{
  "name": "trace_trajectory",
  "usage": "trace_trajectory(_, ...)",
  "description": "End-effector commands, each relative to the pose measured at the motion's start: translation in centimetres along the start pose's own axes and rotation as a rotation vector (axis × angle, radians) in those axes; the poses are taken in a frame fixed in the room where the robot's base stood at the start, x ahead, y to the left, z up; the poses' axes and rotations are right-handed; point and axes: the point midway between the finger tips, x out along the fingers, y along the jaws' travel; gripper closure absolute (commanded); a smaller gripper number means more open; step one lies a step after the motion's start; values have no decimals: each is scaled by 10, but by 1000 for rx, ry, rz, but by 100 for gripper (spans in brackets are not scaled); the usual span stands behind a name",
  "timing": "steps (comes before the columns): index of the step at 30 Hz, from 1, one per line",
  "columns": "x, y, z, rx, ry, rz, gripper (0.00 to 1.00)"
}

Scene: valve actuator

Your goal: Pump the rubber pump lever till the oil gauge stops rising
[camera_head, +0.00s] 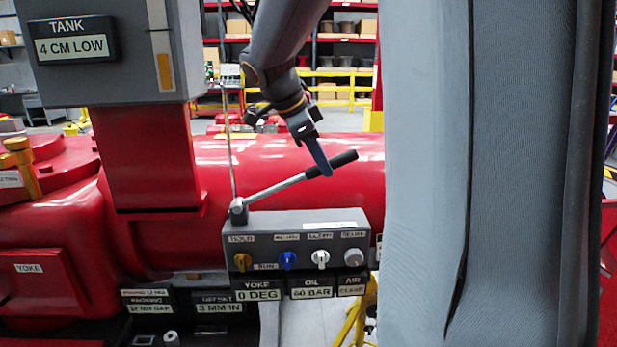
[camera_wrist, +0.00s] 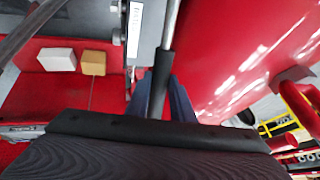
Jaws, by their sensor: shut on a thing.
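The pump lever (camera_head: 278,187) is a silver rod with a black rubber grip, rising to the right from a pivot on top of the grey control box (camera_head: 300,243). My gripper (camera_head: 322,168) is at the lever's grip from above. In the wrist view, my gripper (camera_wrist: 162,100) has its two blue fingers on either side of the black rubber grip (camera_wrist: 162,75), shut on it. The oil gauge (camera_head: 311,293) below the box reads 60 BAR.
The control box front has several knobs, among them a blue one (camera_head: 288,260). The yoke display (camera_head: 258,295) reads 0 DEG, and the tank display (camera_head: 75,40) reads 4 CM LOW. The red actuator body (camera_head: 270,155) lies behind the lever. My own grey column blocks the right side.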

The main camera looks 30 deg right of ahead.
Motion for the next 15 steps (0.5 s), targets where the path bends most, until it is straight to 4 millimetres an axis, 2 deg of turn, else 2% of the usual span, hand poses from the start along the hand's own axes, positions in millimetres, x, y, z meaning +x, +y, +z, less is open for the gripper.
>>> trace_trajectory(10, -2, -2, -4, 9, 12, 1, 100)
trace_trajectory(11, -2, -2, -4, 9, 12, 1, 77)
trace_trajectory(14, -2, -2, -4, 8, 12, 2, 60)
trace_trajectory(15, -2, -1, -4, 8, 12, 2, 60)
